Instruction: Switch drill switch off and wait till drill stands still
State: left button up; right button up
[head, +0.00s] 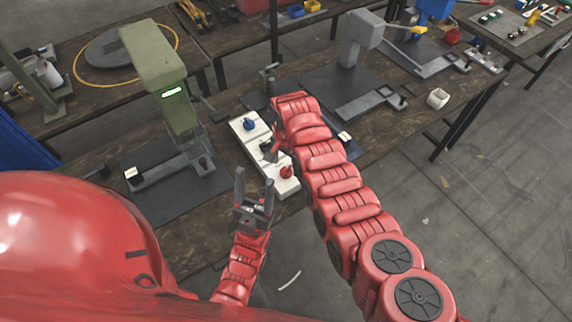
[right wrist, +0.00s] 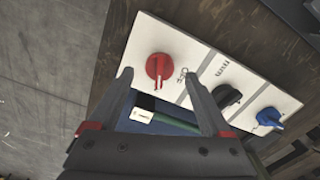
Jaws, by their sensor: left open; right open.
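A white switch panel (head: 240,127) lies on the workbench with a blue knob (head: 249,124), a dark knob near its middle and a red knob (head: 286,171) at its near end. In the right wrist view the red knob (right wrist: 160,67) sits just ahead of and between the open fingertips of my right gripper (right wrist: 157,77); I cannot tell whether they touch it. The black knob (right wrist: 226,96) and blue knob (right wrist: 269,118) are to its right. In the head view my right arm partly hides the panel. My left gripper (head: 254,190) is open and empty near the panel's near end.
A green press (head: 153,58) with a lit green display stands left of the panel on a dark mat. A grey press (head: 362,35) stands at the back right. A white cup (head: 438,98) sits at the bench's right edge. Other workbenches stand behind.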

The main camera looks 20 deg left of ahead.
jog(key=shift+f, duration=0.85)
grip_shut()
